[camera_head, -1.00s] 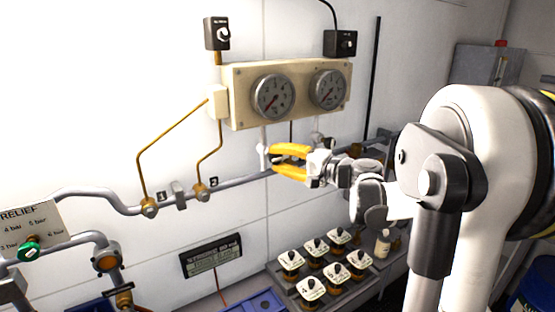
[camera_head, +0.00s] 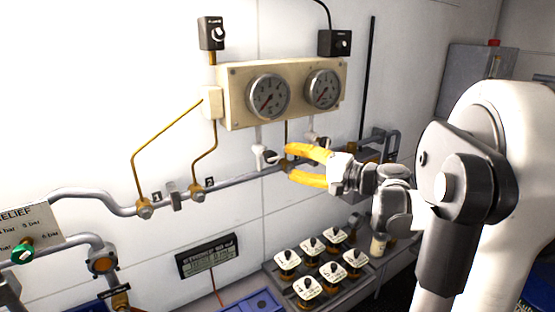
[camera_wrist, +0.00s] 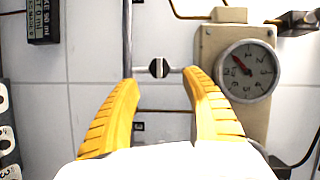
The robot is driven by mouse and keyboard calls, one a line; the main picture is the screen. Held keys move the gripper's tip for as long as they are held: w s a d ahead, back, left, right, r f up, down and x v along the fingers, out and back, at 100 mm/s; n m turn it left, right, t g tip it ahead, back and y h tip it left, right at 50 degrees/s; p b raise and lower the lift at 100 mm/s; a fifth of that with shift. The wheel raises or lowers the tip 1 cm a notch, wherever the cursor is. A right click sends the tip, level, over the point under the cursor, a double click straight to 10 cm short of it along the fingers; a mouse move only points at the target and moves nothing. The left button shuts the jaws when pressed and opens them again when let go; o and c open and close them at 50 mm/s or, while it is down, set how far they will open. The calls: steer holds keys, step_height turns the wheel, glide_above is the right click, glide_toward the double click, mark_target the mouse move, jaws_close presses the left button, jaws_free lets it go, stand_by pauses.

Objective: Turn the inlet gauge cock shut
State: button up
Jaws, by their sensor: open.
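Two gauge cocks hang below the gauge panel in the head view: a left one with a dark knob (camera_head: 271,157) and a right one (camera_head: 318,138). No readable label shows which is the inlet. In the wrist view the left cock's round dark knob (camera_wrist: 159,68) sits on the thin tube between main pipe and panel. A pale stripe on it seems to run across that tube. My gripper (camera_head: 287,165), with yellow fingers, is open and empty, just right of the left cock. In the wrist view the knob lies between and beyond the fingertips (camera_wrist: 160,80); I see no contact.
The panel (camera_head: 236,112) carries a left gauge (camera_head: 269,96) and a right gauge (camera_head: 323,89). The main pipe (camera_head: 235,179) runs along the wall below. Several square-topped knobs (camera_head: 312,247) stand on a low rack. A green relief knob (camera_head: 22,252) is at far left.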

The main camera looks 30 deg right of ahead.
steer(key=v, duration=0.5)
stand_by(0.4)
steer(key=s+a+f+n+g+h+b, duration=0.1)
steer(key=s+a+f+n+g+b, duration=0.2)
steer(key=a+f, duration=0.6)
steer(key=s+a+f+n+g+b, duration=0.1)
steer(key=a+f+g+b, duration=0.4)
steer(key=a+f, duration=0.4)
steer(key=s+a+f+n+h+b, duration=0.2)
steer(key=s+f+n+h+b, duration=0.1)
steer(key=s+f, duration=0.3)
steer(key=s+a+f+n+h+b, duration=0.3)
steer(key=s+f+b, duration=0.3)
steer(key=f, duration=0.2)
steer(key=shift+a+n+g+b, duration=0.15)
steer(key=shift+n+g+b, duration=0.15)
steer(key=shift+n, duration=0.3)
steer(key=shift+s+f, duration=0.1)
